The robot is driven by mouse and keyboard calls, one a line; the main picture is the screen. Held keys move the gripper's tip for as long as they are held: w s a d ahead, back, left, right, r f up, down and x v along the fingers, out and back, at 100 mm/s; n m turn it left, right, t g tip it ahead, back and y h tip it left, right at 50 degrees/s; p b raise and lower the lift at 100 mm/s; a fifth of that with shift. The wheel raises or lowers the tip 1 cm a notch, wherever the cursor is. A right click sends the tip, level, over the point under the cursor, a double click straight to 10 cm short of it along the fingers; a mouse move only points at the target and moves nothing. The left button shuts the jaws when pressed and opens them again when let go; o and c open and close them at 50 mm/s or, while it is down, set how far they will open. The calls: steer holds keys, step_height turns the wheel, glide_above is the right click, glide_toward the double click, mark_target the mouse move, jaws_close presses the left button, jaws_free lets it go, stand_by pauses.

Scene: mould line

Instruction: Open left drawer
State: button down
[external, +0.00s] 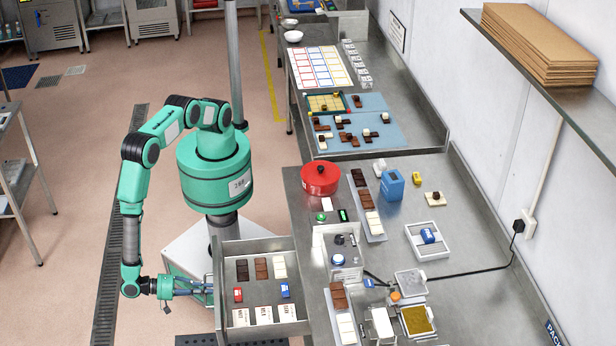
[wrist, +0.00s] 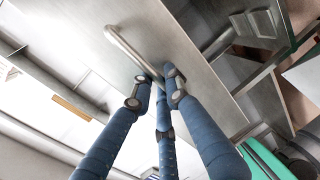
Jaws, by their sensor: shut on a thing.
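The grey metal drawer (external: 258,244) stands pulled out from the bench in the external view, its inside in sight. Its bar handle (wrist: 124,42) shows in the wrist view on the flat metal front. My gripper (external: 206,286) is at the drawer's left-hand front face in the external view. In the wrist view the blue fingers of my gripper (wrist: 160,82) are shut on the near end of the handle bar. The exact contact is partly hidden by the fingers.
The drawer holds chocolate bars (external: 261,268), red and blue small items (external: 285,290) and white labelled packets (external: 265,315). Above it, the bench (external: 420,190) carries a red pot (external: 319,177), a blue box (external: 392,184) and trays. The floor (external: 60,250) to the left is open.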

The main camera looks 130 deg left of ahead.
steer(key=shift+s+d+f, duration=0.2)
steer(key=shift+s+d, duration=0.35)
steer(key=shift+s, duration=0.15)
steer(key=c, duration=1.8)
jaws_free()
steer(key=shift+o, duration=0.2)
steer(key=shift+d+r, duration=0.15)
steer(key=v, duration=1.2)
steer(key=shift+w, duration=0.1)
